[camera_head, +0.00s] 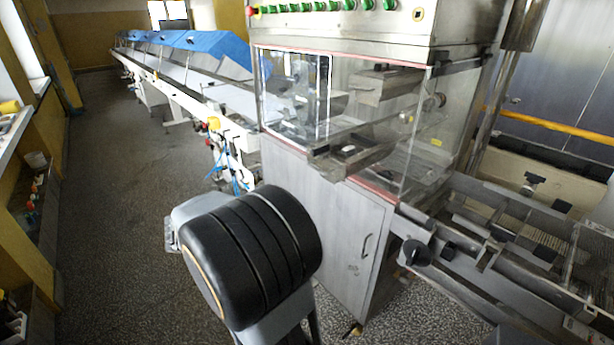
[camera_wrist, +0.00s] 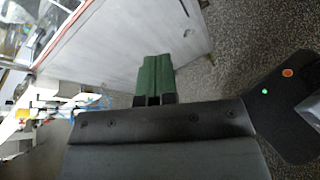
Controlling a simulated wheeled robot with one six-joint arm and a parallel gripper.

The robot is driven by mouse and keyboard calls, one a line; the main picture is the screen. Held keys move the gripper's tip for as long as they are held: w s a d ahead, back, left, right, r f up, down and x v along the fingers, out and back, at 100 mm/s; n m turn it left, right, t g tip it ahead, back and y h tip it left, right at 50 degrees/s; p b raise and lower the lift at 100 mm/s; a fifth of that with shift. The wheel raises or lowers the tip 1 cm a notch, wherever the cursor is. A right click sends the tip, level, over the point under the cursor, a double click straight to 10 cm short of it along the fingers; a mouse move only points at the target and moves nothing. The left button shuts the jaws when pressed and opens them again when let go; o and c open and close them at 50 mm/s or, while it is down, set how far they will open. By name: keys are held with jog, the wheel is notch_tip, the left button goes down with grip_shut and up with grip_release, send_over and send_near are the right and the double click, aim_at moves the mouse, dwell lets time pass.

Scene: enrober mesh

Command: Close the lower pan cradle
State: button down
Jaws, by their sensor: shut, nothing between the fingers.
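The lower pan cradle appears to be the metal drawer-like part (camera_head: 340,163) at the lower edge of the enrober's clear guard. In the head view my arm's black link stands before the cabinet, and the gripper is not visible. I cannot make out the cradle in the wrist view.
The grey cabinet (camera_head: 318,215) with a handle stands below the guard. A metal mesh conveyor (camera_head: 545,240) with black knobs extends at right. A long white line with blue covers (camera_head: 200,45) runs away at left. The speckled floor (camera_head: 125,190) at left is clear.

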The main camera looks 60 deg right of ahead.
jog(key=w+d+r+n+g+h, duration=0.1)
jog(key=w+d+r+n+h, duration=0.1)
jog(key=w+d+n+h, duration=0.45)
jog(key=s+d+r+p, duration=0.1)
jog(key=s+d, duration=0.2)
jog(key=d, duration=0.4)
jog(key=s+d+r+m+p, duration=0.1)
jog(key=s+d, duration=0.2)
jog(key=d, duration=0.3)
jog(key=shift+s+d+r, duration=0.25)
jog(key=shift+s+d, duration=0.1)
jog(key=shift+s, duration=0.05)
jog(key=shift+d, duration=0.1)
